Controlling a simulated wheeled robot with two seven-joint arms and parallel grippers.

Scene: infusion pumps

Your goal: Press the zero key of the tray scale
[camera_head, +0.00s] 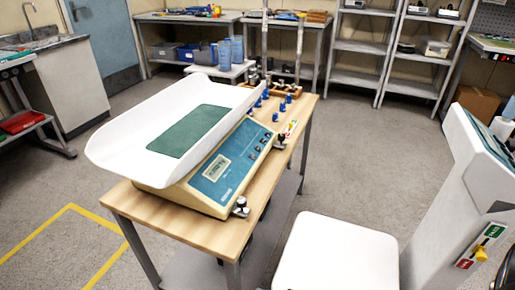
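The tray scale (221,186) stands on a wooden-topped table in the middle of the view. It has a wide white tray (118,140) with a green mat (188,131) on it. Its beige body carries a sloping blue front panel with a lit display (215,168). Several small dark keys (258,149) sit on the panel to the right of the display. Their labels are too small to read, so I cannot tell which is the zero key. Neither of my grippers is in view, and nothing covers the panel.
The wooden table top (222,234) holds several blue-topped small items (266,94) behind the scale. A white flat-topped thing (338,256) is at the bottom, right of the table. A white column (450,190) with red and green labels stands at the right. Open floor (357,165) lies between.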

